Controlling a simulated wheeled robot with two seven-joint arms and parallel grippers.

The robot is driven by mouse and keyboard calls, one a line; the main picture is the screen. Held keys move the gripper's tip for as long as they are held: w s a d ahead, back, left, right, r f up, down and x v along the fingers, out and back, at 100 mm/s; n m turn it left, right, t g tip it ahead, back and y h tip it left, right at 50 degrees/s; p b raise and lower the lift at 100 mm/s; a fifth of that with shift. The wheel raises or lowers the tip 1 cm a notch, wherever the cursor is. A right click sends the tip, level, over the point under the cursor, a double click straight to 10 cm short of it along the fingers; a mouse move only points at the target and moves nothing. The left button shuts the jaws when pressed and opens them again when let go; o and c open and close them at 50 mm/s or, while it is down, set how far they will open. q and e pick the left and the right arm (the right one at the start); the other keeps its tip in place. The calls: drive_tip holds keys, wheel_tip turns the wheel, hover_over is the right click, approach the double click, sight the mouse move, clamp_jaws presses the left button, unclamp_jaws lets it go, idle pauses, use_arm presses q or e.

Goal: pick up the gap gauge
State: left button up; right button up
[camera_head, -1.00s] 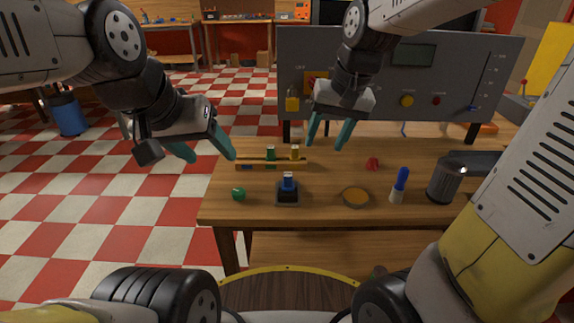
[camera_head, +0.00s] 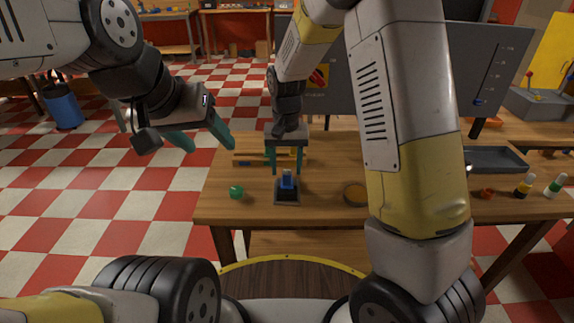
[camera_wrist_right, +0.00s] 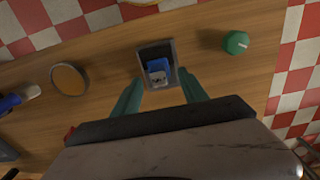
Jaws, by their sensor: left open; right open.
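A small blue piece with a grey end, which I take to be the gap gauge (camera_head: 288,181), stands in a dark square holder (camera_head: 287,198) on the wooden table. In the right wrist view the blue piece (camera_wrist_right: 157,67) lies just ahead of and between the fingertips, inside the holder (camera_wrist_right: 144,50). My right gripper (camera_head: 286,168) is open and empty, pointing down just above and behind the blue piece, apart from the holder. My left gripper (camera_head: 211,146) is open and empty, in the air beyond the table's left edge.
A green knob-like piece (camera_head: 236,192) lies left of the holder, and a round orange-filled dish (camera_head: 355,193) lies right of it. My right arm hides much of the table's right side. A grey panel stands behind.

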sight(287, 171)
drive_tip(key=shift+d+f, duration=0.1)
drive_tip(key=shift+f, duration=1.45)
clamp_jaws()
drive_tip(key=shift+r, duration=0.1)
